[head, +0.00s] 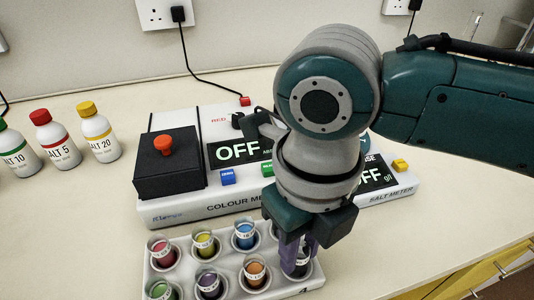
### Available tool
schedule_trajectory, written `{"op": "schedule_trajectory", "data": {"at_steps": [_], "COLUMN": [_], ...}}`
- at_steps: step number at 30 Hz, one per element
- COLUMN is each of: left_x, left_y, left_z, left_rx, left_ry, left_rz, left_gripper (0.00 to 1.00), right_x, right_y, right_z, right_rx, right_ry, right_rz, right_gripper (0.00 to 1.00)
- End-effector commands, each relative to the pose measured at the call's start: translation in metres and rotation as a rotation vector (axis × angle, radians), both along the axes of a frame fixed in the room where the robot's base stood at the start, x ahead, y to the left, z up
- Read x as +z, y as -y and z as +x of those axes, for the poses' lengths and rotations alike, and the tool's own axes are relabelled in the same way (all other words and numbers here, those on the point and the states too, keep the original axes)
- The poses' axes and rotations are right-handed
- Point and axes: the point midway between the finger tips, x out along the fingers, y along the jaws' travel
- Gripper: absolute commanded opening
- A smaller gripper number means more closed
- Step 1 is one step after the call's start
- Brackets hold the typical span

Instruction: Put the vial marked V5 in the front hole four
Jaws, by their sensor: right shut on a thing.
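The white vial rack (152,270) stands at the bottom of the head view with vials in two rows. My right gripper (301,248) points down over the rack's front right end and is shut on a dark vial (297,269). The vial is at the front hole by the printed 4, with its lower part inside the rack outline; I cannot tell if it is fully seated. Its mark is not readable here. An orange vial (255,274) stands just left of it. The back right hole is mostly hidden by my gripper. My left gripper is out of view.
The colour meter (205,212) and salt meter (393,198), both showing OFF, stand close behind the rack. Three salt bottles stand at the left, one with a red cap (55,140). Bench to the right of the rack is clear.

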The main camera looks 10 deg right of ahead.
Motion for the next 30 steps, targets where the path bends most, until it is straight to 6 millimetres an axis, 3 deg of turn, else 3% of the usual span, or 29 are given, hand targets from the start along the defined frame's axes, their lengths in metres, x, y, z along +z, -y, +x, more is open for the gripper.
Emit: {"op": "schedule_trajectory", "data": {"at_steps": [11, 12, 19, 26, 30], "left_x": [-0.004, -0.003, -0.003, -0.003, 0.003], "left_y": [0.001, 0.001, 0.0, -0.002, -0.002], "left_z": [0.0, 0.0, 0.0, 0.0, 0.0], "left_rx": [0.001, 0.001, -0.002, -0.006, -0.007], "left_ry": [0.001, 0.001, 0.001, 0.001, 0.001], "left_rz": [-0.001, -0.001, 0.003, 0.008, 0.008], "left_gripper": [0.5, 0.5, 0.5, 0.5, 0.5], "right_x": [-0.007, -0.006, -0.006, -0.005, 0.005], "right_y": [0.0, 0.0, 0.0, 0.0, 0.0], "right_z": [0.0, 0.0, 0.0, 0.0, 0.0], "right_rx": [0.0, 0.0, -0.001, -0.001, -0.001], "right_ry": [0.0, 0.001, 0.0, 0.0, 0.0], "right_rz": [0.0, 0.0, 0.0, 0.0, 0.0], "right_gripper": [0.0, 0.32, 0.58, 0.59, 0.59]}}
